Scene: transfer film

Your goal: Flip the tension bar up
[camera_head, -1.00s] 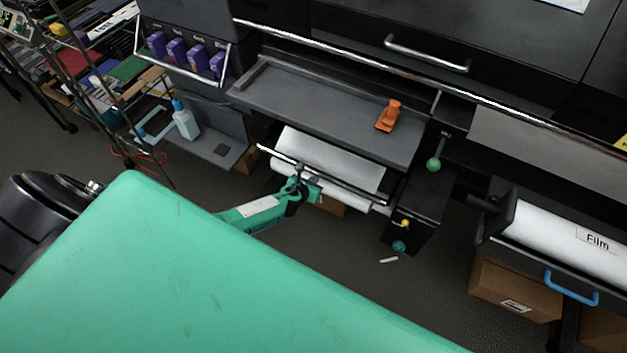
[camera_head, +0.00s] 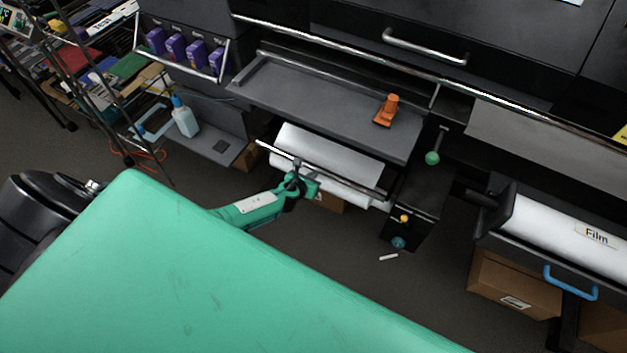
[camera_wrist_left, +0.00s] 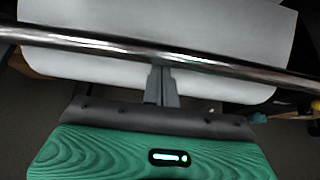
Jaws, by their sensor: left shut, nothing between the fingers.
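The tension bar (camera_head: 345,181) is a thin shiny metal rod. It runs across the front of a white film roll (camera_head: 335,155) under the printer's grey tray. In the left wrist view the bar (camera_wrist_left: 230,67) crosses the upper part of the picture, with the white film (camera_wrist_left: 200,20) behind it. My left gripper (camera_head: 298,172) is at the bar, left of its middle. Its fingers (camera_wrist_left: 161,72) are closed together, empty, with the tips at the bar's lower edge; whether they touch it I cannot tell. My right gripper is out of view.
An orange tool (camera_head: 387,110) stands on the grey tray (camera_head: 330,108). A green-knobbed lever (camera_head: 432,158) and a black box (camera_head: 415,205) are right of the bar. Another film roll (camera_head: 565,228) lies further right. A spray bottle (camera_head: 184,117) stands at left.

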